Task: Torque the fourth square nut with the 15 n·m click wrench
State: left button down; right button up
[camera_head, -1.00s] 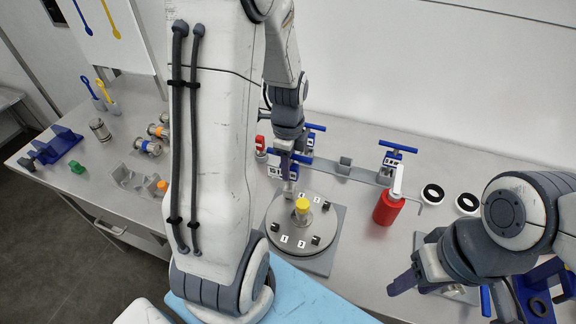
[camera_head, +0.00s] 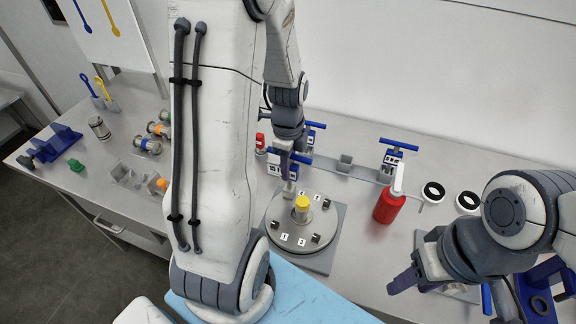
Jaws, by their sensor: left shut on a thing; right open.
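My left gripper (camera_head: 287,163) is shut on the click wrench (camera_head: 276,170), which has a white label, partly readable as 15. The wrench points down at the back left of a round grey plate (camera_head: 275,243). The plate carries small square nuts (camera_head: 316,239) and numbered white labels around a yellow-capped centre post (camera_head: 302,203). The nut under the wrench is hidden, so I cannot tell if the tip is seated on it. My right gripper (camera_head: 403,282) is open and empty at the lower right, away from the plate.
Blue T-handled tools (camera_head: 397,152) stand along a grey rack (camera_head: 345,165) behind the plate. A red bottle (camera_head: 389,207) stands right of it, near black-and-white rings (camera_head: 433,192). My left arm hides much of the table's left middle. A blue mat (camera_head: 310,297) lies in front.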

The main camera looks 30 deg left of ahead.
pick_arm(q)
jog(key=shift+m, duration=1)
jog(key=shift+w+m+p, duration=0.1)
jog(key=shift+m+p, duration=0.2)
jog(key=shift+m, duration=1)
jog(key=shift+m, duration=1.3)
jog(key=shift+m+p, duration=0.35)
jog(key=shift+m, duration=0.85)
